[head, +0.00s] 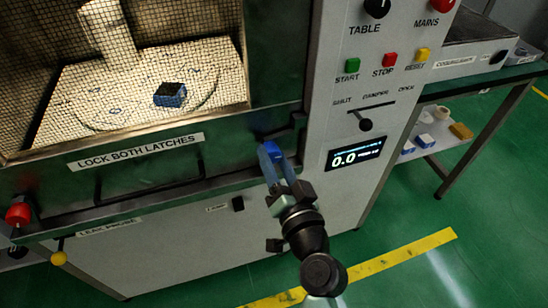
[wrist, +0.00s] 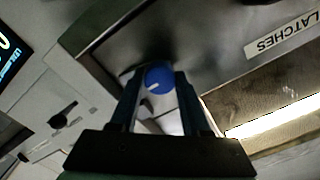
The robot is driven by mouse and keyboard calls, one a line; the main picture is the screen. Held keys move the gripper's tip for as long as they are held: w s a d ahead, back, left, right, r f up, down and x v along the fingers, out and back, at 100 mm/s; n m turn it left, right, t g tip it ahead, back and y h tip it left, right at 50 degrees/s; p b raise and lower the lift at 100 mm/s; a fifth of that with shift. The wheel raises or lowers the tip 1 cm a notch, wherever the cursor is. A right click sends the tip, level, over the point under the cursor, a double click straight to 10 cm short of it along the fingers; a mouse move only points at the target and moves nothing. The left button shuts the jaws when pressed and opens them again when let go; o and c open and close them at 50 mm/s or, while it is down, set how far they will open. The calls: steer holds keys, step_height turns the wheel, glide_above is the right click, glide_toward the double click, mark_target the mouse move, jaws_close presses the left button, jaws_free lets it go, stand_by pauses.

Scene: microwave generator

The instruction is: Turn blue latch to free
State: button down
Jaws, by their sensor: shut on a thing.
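The blue latch (head: 271,151) sits at the lower right corner of the microwave door, on the dark green frame. In the wrist view the blue latch (wrist: 158,78) shows as a round knob with a white pointer line, between my two fingers. My gripper (head: 270,165) reaches up to it from below and is shut on it. In the wrist view my gripper (wrist: 158,92) has one finger on each side of the knob. The fingers partly hide the knob's sides and its mount. A red latch (head: 18,213) is at the door's lower left corner.
The door (head: 225,158) carries a "LOCK BOTH LATCHES" label (head: 135,151) and a dark handle bar. A blue block (head: 170,95) lies inside behind the mesh. The control panel with a display (head: 355,153) stands right of my gripper. Green floor lies open at lower right.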

steer(key=m+p, duration=0.1)
steer(key=m, duration=0.5)
steer(key=shift+m, duration=0.3)
steer(key=m+p, duration=0.2)
steer(key=m, duration=0.3)
steer(key=shift+m, duration=0.4)
steer(key=shift+c, duration=1.8)
jaws_free()
steer(key=shift+s, duration=0.15)
steer(key=v, duration=1.2)
steer(key=shift+s+b, duration=0.35)
steer(key=shift+b, duration=0.05)
steer(key=shift+d+r, duration=0.1)
steer(key=shift+d, duration=0.05)
